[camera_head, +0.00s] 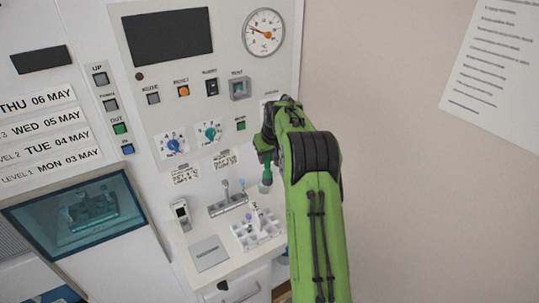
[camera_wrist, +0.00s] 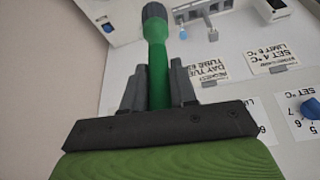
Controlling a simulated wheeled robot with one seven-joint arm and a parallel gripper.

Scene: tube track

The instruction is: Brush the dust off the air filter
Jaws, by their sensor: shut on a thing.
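My gripper (camera_head: 267,143) is shut on a brush with a green handle (camera_head: 266,162) and a grey end. In the wrist view, the brush (camera_wrist: 157,50) stands out between the two grey fingers of my gripper (camera_wrist: 158,78), its dark grey end farthest from me. In the head view, the brush hangs roughly upright, grey end down, in front of the white panel and above the small counter. It looks clear of the things below. I cannot pick out the air filter for sure; a grey ribbed patch (camera_head: 12,240) shows at the left edge.
A counter holds a white compartment tray (camera_head: 258,236), a grey rack (camera_head: 228,204) with small tubes, a grey pad (camera_head: 209,252) and a small white device (camera_head: 181,214). A glass window (camera_head: 75,212) is at left. Dials and buttons cover the panel. The beige wall at right is bare except for a paper (camera_head: 497,75).

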